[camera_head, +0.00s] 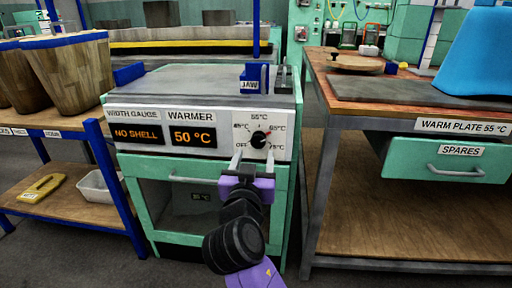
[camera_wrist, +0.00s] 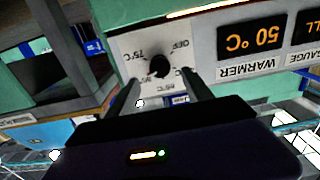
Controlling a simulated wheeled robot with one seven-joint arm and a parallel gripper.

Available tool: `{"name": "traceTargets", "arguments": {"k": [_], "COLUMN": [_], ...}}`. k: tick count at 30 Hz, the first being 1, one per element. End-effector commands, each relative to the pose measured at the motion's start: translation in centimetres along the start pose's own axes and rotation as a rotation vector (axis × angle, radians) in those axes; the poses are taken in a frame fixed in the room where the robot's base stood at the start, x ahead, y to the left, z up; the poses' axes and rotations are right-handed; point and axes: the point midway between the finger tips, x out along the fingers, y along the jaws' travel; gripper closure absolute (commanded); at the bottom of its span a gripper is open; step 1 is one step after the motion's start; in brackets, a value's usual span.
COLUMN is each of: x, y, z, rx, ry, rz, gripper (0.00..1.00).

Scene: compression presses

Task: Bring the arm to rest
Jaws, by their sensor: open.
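My gripper (camera_head: 251,164) is in front of the green warmer cabinet (camera_head: 141,190), just below its round black dial (camera_head: 259,139). Its two fingers are apart with nothing between them. In the wrist view, which is upside down, the open fingers (camera_wrist: 164,92) point at the dial (camera_wrist: 158,66), and a gap seems to show between fingertips and knob; I cannot tell for certain that they are apart. The warmer display (camera_head: 193,136) reads 50 °C. The dial's red mark points towards 65 °C. My arm reaches up from the bottom of the head view.
A shelf with wooden buckets (camera_head: 75,75), a white bin (camera_head: 100,187) and a yellow object (camera_head: 43,186) stands left. At right is a workbench with a warm plate (camera_head: 400,88), a blue object (camera_head: 476,55) and a spares drawer (camera_head: 448,160). Grey floor lies between cabinet and bench.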

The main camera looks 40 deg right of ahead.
Motion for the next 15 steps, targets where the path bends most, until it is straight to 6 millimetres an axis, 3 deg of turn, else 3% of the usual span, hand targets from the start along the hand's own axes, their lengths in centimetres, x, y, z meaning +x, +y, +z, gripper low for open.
{"name": "traceTargets", "arguments": {"k": [4,15], "x": [-0.92,-1.00], "y": [0.03,0.03], "z": [0.00,0.03], "rx": [0.001,0.001], "ry": [-0.001,0.000], "rz": [0.000,0.000], "gripper": [0.41,0.41]}}
